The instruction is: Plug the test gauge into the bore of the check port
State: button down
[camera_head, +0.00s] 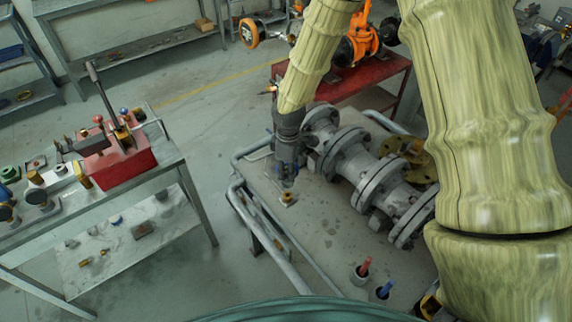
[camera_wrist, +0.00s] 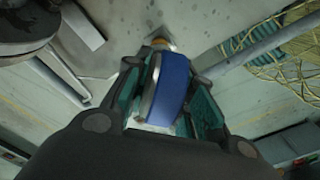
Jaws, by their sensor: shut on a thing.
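The test gauge, with a blue body and a pale rim, sits between my fingers in the wrist view (camera_wrist: 175,82). My gripper (camera_wrist: 165,95) is shut on it. In the head view my gripper (camera_head: 287,172) points down over the near left part of the pipe bench. A small plate with a brass fitting, which looks like the check port (camera_head: 288,198), lies just below the fingertips. In the wrist view a bit of brass (camera_wrist: 159,42) shows just beyond the gauge. The gauge hides the bore, and I cannot tell whether the two touch.
A grey flanged pipe valve (camera_head: 355,165) lies right beside my gripper. A grey pipe rail (camera_head: 238,195) runs along the bench's left edge. Red and blue-topped cups (camera_head: 362,270) stand near the front. A side bench (camera_head: 170,160) at left holds a red box and tools.

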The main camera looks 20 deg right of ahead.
aim_at(288, 186)
jog(key=shift+s+f, duration=0.2)
jog(key=shift+s, duration=0.1)
jog(key=shift+s+f+b, duration=0.15)
jog(key=shift+b, duration=0.3)
jog(key=f, duration=0.1)
jog(key=w+f+b, duration=0.1)
jog(key=f, duration=0.1)
jog(key=shift+w+f, duration=0.15)
jog(key=shift+w, duration=0.2)
jog(key=shift+s+f+b, duration=0.45)
jog(key=shift+b, duration=0.2)
jog(key=shift+w+f, duration=0.3)
jog(key=shift+f, duration=0.35)
jog(key=shift+s+r, duration=0.15)
jog(key=shift+s, duration=0.1)
jog(key=shift+f, duration=1.25)
dwell(1.6)
